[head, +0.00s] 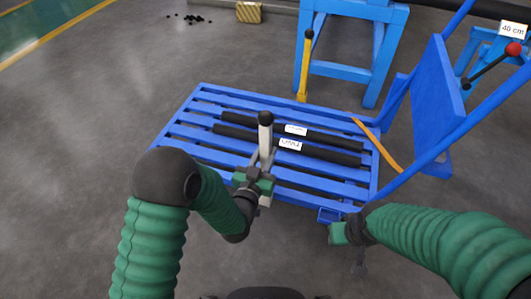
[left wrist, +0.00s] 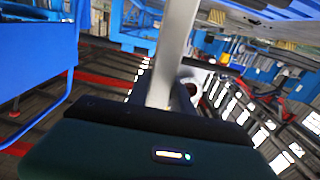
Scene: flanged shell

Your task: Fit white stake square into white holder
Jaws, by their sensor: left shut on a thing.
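The white stake (head: 265,139) is a pale square post with a black ball on top. It stands close to upright at the front edge of the blue slatted cart. My left gripper (head: 262,172) is shut on it below the ball. In the left wrist view the stake (left wrist: 174,55) runs up from the gripper. A short white piece (head: 265,201) shows just under the gripper; I cannot tell whether it is the white holder or the stake's lower end. My right gripper (head: 340,233) is low at the cart's front right corner; its fingers are unclear.
The blue cart (head: 190,118) carries black bars (head: 318,152) with white labels. A yellow stake (head: 305,65) stands at its back edge. A small blue bracket (head: 328,215) is beside my right gripper. An orange strap (head: 378,145) lies at the right. The floor at left is open.

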